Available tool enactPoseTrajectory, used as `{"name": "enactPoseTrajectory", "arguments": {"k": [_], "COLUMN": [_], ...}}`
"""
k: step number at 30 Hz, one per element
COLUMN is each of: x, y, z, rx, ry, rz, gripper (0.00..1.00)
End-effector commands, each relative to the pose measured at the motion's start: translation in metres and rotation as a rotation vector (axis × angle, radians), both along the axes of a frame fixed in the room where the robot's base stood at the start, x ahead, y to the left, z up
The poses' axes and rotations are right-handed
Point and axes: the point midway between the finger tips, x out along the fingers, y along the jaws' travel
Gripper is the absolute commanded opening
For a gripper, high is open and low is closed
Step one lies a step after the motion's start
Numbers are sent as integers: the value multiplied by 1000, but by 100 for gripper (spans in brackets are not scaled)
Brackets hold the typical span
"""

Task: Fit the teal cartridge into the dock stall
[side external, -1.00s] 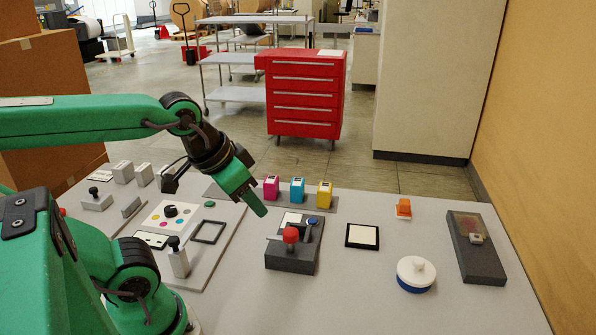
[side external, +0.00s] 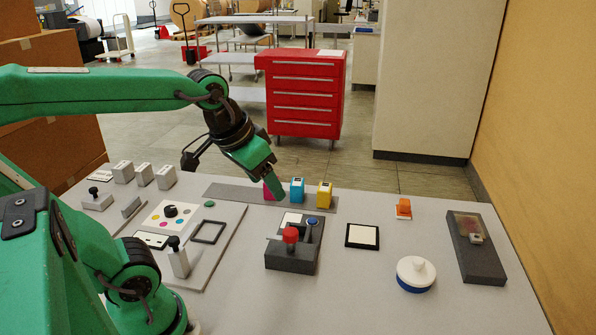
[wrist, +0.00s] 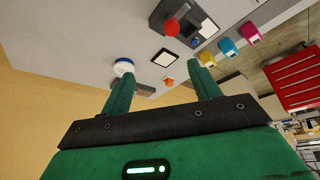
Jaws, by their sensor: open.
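The teal cartridge (side external: 297,190) stands upright between a magenta cartridge (side external: 269,191) and a yellow cartridge (side external: 324,195) on a grey strip (side external: 228,192). In the wrist view the teal cartridge (wrist: 228,47) is at upper right, beyond the right finger. My gripper (side external: 276,194) points down, its fingertips overlapping the magenta cartridge in the side view and partly hiding it. In the wrist view my gripper (wrist: 160,80) is open, with nothing between its fingers. I cannot tell for sure which part is the dock stall; a dark fixture (side external: 290,258) with a red knob stands in front of the cartridges.
A white-topped round pot (side external: 415,273), an orange piece (side external: 403,208), a black-framed white pad (side external: 362,236) and a dark block (side external: 481,262) lie to the right. Several grey blocks and a panel (side external: 207,269) lie left. Bare table separates the right-hand items.

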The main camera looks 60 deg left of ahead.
Motion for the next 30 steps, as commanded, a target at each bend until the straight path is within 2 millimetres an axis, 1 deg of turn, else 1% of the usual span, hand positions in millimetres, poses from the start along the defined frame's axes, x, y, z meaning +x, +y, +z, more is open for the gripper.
{"name": "enactPoseTrajectory", "arguments": {"k": [1,7,14,23,30], "x": [10,46,89,143,181], "y": [4,23,49,91,131], "z": [3,12,13,1,-21], "rx": [-5,-22,-44,-74,-100], "ry": [15,63,118,189,244], "rz": [21,104,199,325,425], "gripper": [62,62,62,62,62]}}
